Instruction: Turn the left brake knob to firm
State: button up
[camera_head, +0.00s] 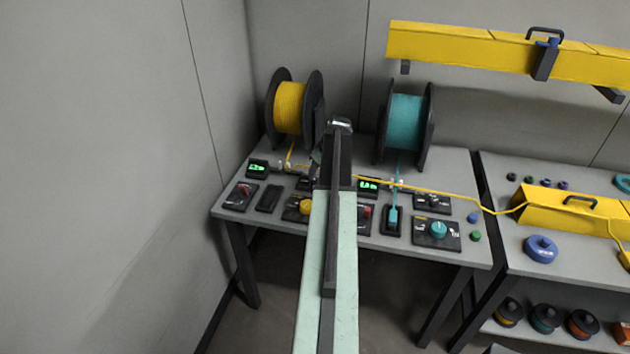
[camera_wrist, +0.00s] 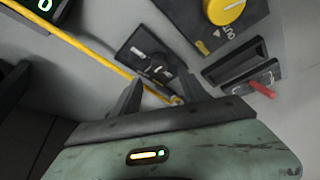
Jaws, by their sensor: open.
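A black plate with a small dark knob (camera_wrist: 160,72) shows beyond the fingertips. In the head view my arm hides most of the gripper.
A yellow cable (camera_wrist: 90,55) crosses near the fingers. A red lever (camera_wrist: 262,90) is on the right. A yellow spool (camera_head: 289,107) and a teal spool (camera_head: 406,122) stand behind the panels.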

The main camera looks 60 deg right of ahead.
aim_at(314, 181)
jog(key=b+x, duration=0.5)
jog(key=x, duration=0.2)
jog(key=shift+f+b, duration=0.15)
jog(key=shift+b, duration=0.25)
grip_shut()
